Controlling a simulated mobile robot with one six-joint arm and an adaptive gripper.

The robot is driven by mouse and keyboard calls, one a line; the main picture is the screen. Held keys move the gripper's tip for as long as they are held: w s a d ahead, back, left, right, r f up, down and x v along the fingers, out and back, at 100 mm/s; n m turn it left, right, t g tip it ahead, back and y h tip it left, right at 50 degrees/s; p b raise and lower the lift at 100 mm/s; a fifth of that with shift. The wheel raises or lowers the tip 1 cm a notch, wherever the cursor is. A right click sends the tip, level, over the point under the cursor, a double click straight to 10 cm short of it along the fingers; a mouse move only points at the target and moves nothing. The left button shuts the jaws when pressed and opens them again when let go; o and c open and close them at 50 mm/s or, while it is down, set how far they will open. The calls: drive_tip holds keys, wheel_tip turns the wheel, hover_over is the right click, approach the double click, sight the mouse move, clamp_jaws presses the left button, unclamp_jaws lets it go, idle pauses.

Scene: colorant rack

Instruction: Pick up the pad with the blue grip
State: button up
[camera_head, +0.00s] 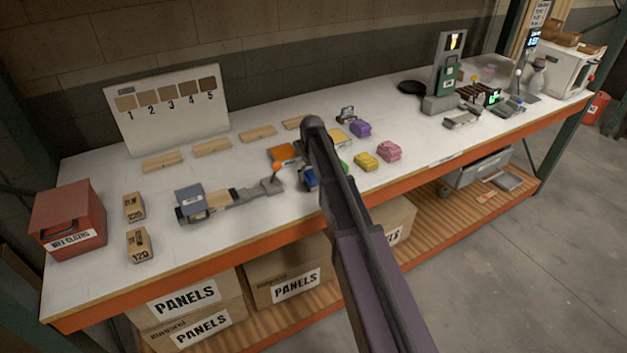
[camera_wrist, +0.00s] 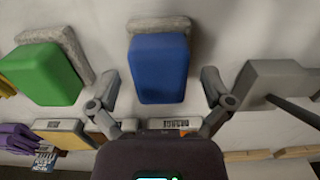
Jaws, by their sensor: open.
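The pad with the blue grip (camera_wrist: 159,68) lies in the middle of the wrist view, with its pale grey pad edge (camera_wrist: 158,24) showing beyond the blue block. My gripper (camera_wrist: 159,78) is open, with one finger on each side of the blue grip and visible gaps between. Nothing is held. In the head view the blue grip (camera_head: 309,180) shows just left of my arm, which hides part of it and my gripper.
A pad with a green grip (camera_wrist: 42,74) lies left of the blue one. A grey block with a rod (camera_wrist: 283,80) is close on the right. Yellow (camera_head: 366,161), pink (camera_head: 389,151) and purple (camera_head: 360,128) pads lie right of my arm on the white bench.

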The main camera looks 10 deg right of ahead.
sight(312, 173)
drive_tip(key=c, duration=1.2)
drive_tip(key=shift+r, duration=0.15)
wheel_tip(312, 173, up, 4)
drive_tip(key=p, duration=0.3)
drive_tip(key=shift+f+p, duration=0.25)
drive_tip(key=shift+p, duration=0.15)
drive_tip(key=s, duration=1)
drive_tip(key=s+a+r+p, duration=0.1)
drive_tip(key=s, duration=0.5)
drive_tip(key=shift+r, duration=0.1)
drive_tip(key=o, duration=0.6)
drive_tip(key=c, duration=0.4)
drive_tip(key=shift+c, duration=0.2)
